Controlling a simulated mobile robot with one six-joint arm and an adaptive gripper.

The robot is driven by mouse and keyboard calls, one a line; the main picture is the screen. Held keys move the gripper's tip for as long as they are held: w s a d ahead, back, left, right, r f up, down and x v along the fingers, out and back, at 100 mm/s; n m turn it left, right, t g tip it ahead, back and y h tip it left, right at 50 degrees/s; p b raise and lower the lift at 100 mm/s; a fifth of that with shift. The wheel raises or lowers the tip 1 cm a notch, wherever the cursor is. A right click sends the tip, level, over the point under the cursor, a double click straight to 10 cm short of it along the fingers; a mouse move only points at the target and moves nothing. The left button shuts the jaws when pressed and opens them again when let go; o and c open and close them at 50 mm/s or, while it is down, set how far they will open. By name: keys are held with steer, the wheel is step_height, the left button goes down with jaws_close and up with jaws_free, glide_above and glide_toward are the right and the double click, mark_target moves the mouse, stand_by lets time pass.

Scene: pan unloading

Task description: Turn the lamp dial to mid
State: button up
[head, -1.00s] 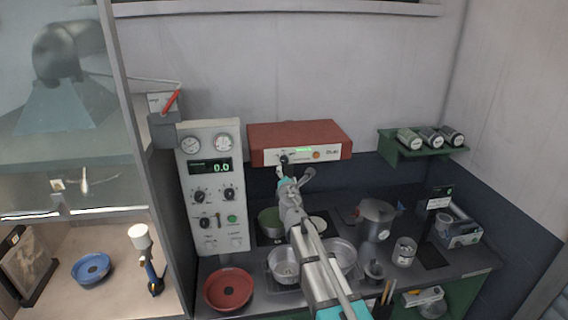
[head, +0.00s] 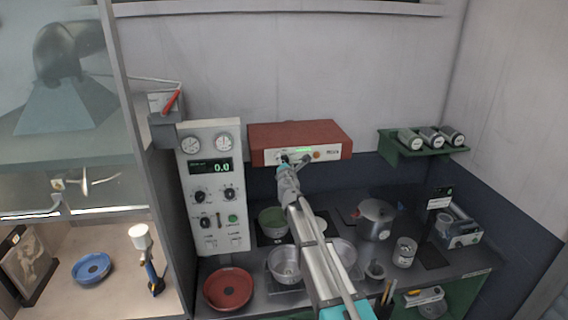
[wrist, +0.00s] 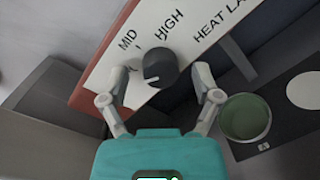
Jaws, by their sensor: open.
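The heat lamp (head: 300,136) is a red box on the wall with a white front panel. In the wrist view its panel (wrist: 190,20) reads MID, HIGH and HEAT LA, with the rest cut off. The dark round lamp dial (wrist: 158,66) sits below HIGH. Its white mark points left and slightly down in the picture, not at the MID label. My gripper (wrist: 161,76) is open, with one finger on each side of the dial. I cannot tell whether either finger touches it. In the head view my gripper (head: 295,161) is at the lamp panel and partly hides the dial.
A control panel (head: 209,180) with gauges and knobs stands left of the lamp. Below are a green pan (head: 273,221), a metal bowl (head: 285,264) and a metal pot (head: 376,219). A green shelf (head: 393,152) with jars is at right.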

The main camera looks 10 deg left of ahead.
steer(key=shift+c, duration=0.2)
steer(key=c, duration=1.1)
steer(key=shift+a, duration=0.15)
steer(key=shift+m, duration=0.3)
steer(key=m+p, duration=0.1)
steer(key=m, duration=0.4)
steer(key=m+g+p, duration=0.1)
steer(key=m, duration=0.4)
steer(key=shift+d+y, duration=0.2)
steer(key=shift+y, duration=0.1)
steer(key=shift+m, duration=0.4)
